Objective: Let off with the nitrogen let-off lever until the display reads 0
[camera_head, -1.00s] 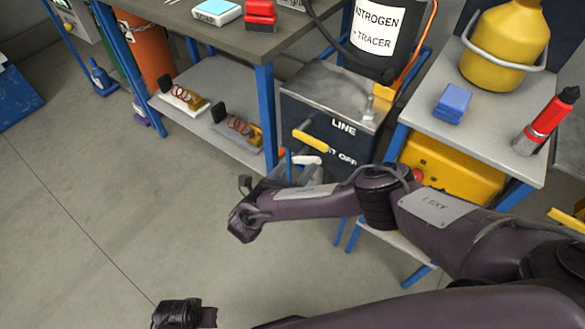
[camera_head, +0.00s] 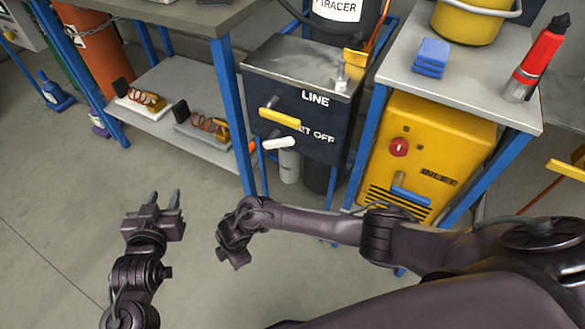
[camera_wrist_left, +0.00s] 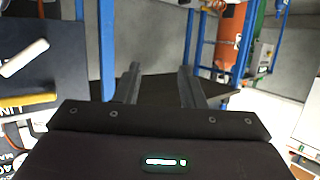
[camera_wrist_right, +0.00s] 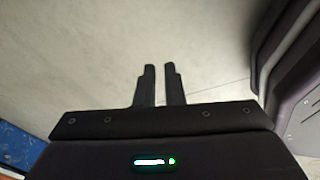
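The white let-off lever (camera_head: 278,143) sticks out from the front of a dark box (camera_head: 325,125), beside the partly hidden lettering "LET OFF". A yellow lever (camera_head: 280,117) sits above it by the word "LINE". In the left wrist view, the white lever (camera_wrist_left: 25,58) and yellow lever (camera_wrist_left: 27,100) show at the left edge. My left gripper (camera_head: 163,199) is open and empty, in front of and left of the levers, apart from them. My right gripper (camera_wrist_right: 159,72) is empty over the floor, its fingers separated by a narrow gap. No readable pressure display shows.
A bench with a grey lower shelf (camera_head: 165,112) and blue legs stands left of the box. A yellow machine (camera_head: 420,155) sits under a grey table (camera_head: 400,75) to the right. A grey cylinder (camera_head: 289,167) hangs below the white lever. Floor in front is clear.

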